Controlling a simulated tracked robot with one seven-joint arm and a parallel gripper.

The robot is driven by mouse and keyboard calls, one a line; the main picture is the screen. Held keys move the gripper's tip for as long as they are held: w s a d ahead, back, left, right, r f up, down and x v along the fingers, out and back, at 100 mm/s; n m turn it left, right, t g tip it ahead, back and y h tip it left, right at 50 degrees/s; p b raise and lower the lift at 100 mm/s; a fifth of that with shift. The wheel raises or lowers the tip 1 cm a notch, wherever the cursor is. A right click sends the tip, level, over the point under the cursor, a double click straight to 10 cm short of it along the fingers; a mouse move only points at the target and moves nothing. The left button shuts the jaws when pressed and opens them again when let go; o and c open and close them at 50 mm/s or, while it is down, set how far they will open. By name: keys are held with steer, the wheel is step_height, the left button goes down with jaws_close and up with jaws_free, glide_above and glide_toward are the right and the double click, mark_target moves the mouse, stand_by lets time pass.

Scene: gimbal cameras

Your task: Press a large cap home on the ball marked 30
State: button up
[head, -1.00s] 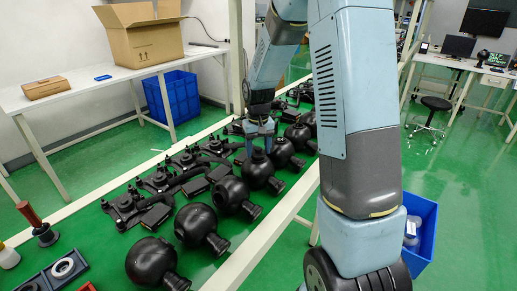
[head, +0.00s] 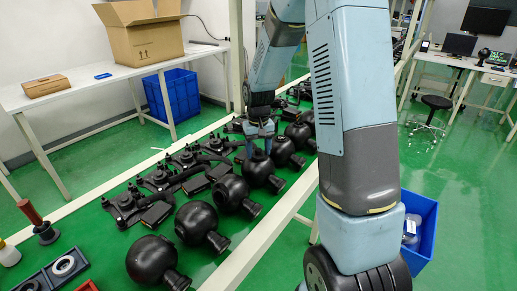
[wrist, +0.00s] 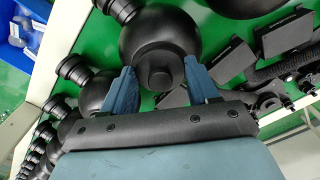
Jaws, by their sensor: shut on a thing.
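My gripper (wrist: 160,70) shows in the wrist view with its two blue fingers on either side of a black round cap (wrist: 160,77) with a short central stub. The cap lies against the black ball (wrist: 155,25), and the fingers close on its sides. I cannot tell whether it is fully seated. In the head view my gripper (head: 260,135) points down among the black balls, just above one ball (head: 258,170) in the row. No number 30 is readable on any ball, so I cannot tell which one is marked.
Several more balls with necks, including a near one (head: 150,260), line the green table's (head: 75,222) right side. Black gimbal arms (head: 125,205) lie to their left. A red-handled tool (head: 38,222) and a tray with rings (head: 65,266) stand at the near left.

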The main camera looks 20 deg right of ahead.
mark_target(258, 150)
steer(key=shift+f, duration=0.1)
steer(key=o, duration=1.1)
step_height(258, 150, up, 8)
steer(key=shift+f, duration=0.25)
